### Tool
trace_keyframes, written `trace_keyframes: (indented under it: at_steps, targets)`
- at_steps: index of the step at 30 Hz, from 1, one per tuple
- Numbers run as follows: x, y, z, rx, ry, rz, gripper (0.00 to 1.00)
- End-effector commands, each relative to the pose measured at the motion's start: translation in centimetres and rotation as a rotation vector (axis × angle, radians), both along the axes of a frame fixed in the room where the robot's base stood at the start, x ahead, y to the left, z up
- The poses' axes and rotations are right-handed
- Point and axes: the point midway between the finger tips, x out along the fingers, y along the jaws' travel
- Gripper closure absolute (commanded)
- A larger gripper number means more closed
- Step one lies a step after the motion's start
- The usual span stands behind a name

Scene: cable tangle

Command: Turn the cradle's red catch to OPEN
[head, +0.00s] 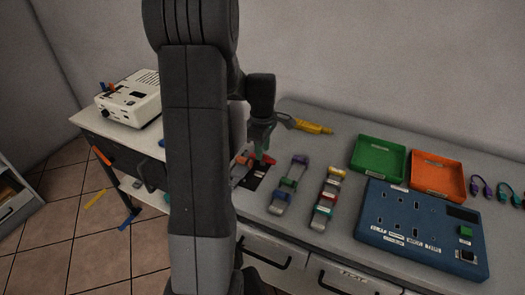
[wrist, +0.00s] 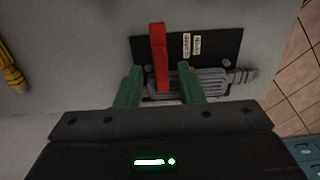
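The red catch (wrist: 158,50) is a long bar lying across the cradle's dark plate (wrist: 225,45) in the wrist view. Two small white labels (wrist: 191,44) sit to its right; their lettering is too small to read. A grey ribbed block (wrist: 212,82) lies at the catch's lower end. My gripper (wrist: 160,86) is open, with its green fingers on either side of the catch's lower end and a gap on each side. In the head view my gripper (head: 261,155) is over the cradle, and the red catch (head: 268,159) shows partly beside it. My arm hides part of the cradle.
Beyond are a green tray (head: 378,139), an orange tray (head: 416,193) and a blue socket panel (head: 385,250). A yellow tool (head: 313,127) lies behind. A white box (head: 128,99) stands left.

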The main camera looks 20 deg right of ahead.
Motion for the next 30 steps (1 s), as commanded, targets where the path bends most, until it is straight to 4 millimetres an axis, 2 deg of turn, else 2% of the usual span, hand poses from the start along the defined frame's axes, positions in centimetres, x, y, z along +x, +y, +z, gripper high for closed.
trace_keyframes:
  at_steps: [5, 13, 14, 18, 19, 30]
  targets:
    - [-0.03, 0.02, -1.20, 0.001, 0.001, 0.000, 0.65]
    - [-0.03, 0.02, -1.29, 0.000, 0.000, 0.000, 0.65]
    - [-0.03, 0.02, -1.29, 0.000, 0.000, 0.000, 0.69]
    - [-0.03, 0.02, -1.27, 0.000, 0.000, 0.000, 0.97]
    - [-0.03, 0.02, -1.27, 0.000, 0.000, 0.000, 1.00]
    - [-0.01, 0.02, -1.24, 0.000, 0.000, -0.039, 1.00]
